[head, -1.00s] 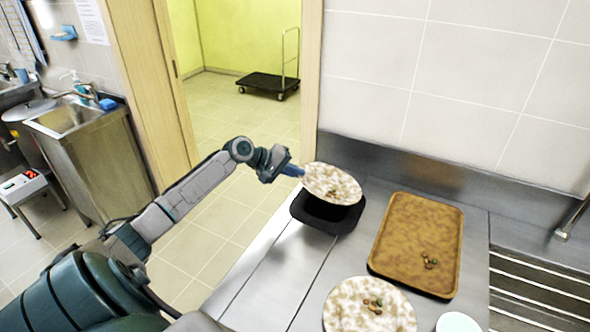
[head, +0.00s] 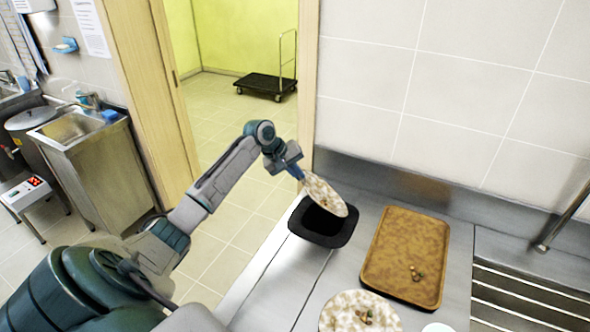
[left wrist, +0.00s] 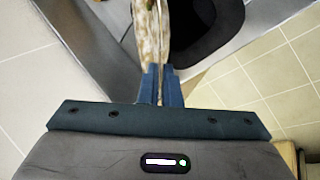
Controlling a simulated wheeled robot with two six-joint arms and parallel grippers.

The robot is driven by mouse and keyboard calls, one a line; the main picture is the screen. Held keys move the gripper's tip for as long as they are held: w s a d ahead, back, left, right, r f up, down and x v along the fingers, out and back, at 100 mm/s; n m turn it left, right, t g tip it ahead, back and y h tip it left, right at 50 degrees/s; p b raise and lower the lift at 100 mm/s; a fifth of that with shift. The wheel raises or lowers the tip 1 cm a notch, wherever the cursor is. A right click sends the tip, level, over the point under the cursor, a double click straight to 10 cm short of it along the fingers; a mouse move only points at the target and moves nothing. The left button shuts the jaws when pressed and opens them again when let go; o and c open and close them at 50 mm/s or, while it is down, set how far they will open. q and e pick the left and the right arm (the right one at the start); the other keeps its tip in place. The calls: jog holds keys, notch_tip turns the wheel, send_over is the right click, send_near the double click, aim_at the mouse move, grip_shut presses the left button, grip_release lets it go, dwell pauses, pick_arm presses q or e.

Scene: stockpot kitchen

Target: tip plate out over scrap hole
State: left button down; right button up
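My left gripper (head: 297,172) is shut on the rim of a speckled cream-and-brown plate (head: 326,196). The plate is tilted steeply over the scrap hole (head: 325,222), a dark opening with a black rim in the steel counter. In the left wrist view the plate (left wrist: 146,35) shows nearly edge-on between the fingers (left wrist: 161,85), with the black hole rim (left wrist: 205,50) beside it. I see no scraps on the plate's visible face. My right gripper is in neither view.
A brown tray (head: 400,255) with a few scraps lies right of the hole. A second speckled plate (head: 345,318) with scraps is at the front, beside a partly seen white dish (head: 437,328). A slatted drain area (head: 520,305) is at right; a wall (head: 420,90) stands behind.

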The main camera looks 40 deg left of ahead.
pick_arm(q)
jog(key=shift+w+d+r+g+y+p, duration=0.15)
jog(key=shift+w+r+g+y+p, duration=0.15)
jog(key=shift+r+p, duration=0.4)
jog(key=shift+w+d+r+g+y+p, duration=0.15)
jog(key=shift+r+g+p, duration=0.25)
jog(key=shift+p, duration=0.55)
jog(key=shift+w+d+r+g+y+p, duration=0.25)
jog(key=shift+r+g+p, duration=0.2)
jog(key=shift+p, duration=0.4)
jog(key=shift+w+r+b, duration=0.1)
jog(key=shift+w+b, duration=0.2)
jog(key=shift+b, duration=0.05)
jog(key=r+g+y, duration=0.1)
jog(key=w+d+r+g, duration=0.1)
jog(key=r+g, duration=0.1)
jog(key=shift+w+y, duration=0.2)
jog(key=shift+y, duration=0.2)
jog(key=shift+f, duration=0.1)
